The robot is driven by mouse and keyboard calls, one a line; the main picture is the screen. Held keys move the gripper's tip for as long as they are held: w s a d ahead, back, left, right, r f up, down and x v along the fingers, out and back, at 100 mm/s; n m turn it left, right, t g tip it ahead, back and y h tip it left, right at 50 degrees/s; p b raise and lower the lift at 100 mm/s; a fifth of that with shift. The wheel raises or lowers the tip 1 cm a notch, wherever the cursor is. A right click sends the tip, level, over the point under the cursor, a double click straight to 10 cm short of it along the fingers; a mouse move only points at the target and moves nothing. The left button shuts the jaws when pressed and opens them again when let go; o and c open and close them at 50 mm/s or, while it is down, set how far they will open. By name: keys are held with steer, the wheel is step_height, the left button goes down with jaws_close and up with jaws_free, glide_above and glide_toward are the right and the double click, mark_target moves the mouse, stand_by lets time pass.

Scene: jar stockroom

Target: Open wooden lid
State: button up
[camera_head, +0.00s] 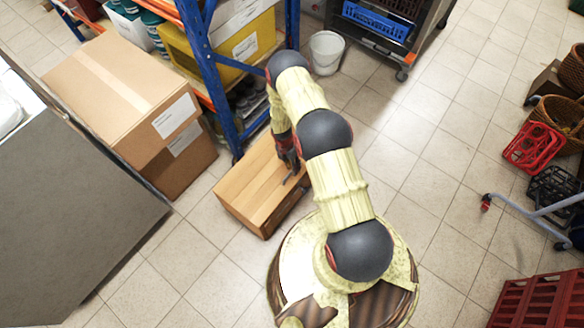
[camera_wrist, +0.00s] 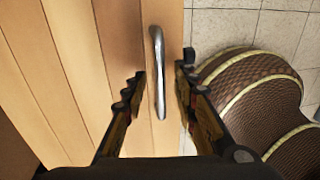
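A wooden box with a slatted wooden lid (camera_head: 252,182) stands on the tiled floor, left of my base. The lid lies flat on the box and looks closed. In the wrist view, the lid's planks (camera_wrist: 70,60) fill the left half, and a metal bar handle (camera_wrist: 158,70) stands near the lid's edge. My gripper (camera_wrist: 162,85) is open, with one finger on each side of the handle and gaps between. In the head view, my gripper (camera_head: 292,172) is over the right part of the lid, and the handle is mostly hidden there.
Stacked cardboard boxes (camera_head: 130,95) stand behind and left of the wooden box. A blue and orange shelf rack (camera_head: 205,60) is close behind it. A white bucket (camera_head: 326,52) stands beyond. Red crates (camera_head: 534,146) are at the right. Tiled floor (camera_head: 430,150) is clear between.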

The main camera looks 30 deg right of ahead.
steer(key=shift+c, duration=0.4)
jaws_close()
stand_by(0.4)
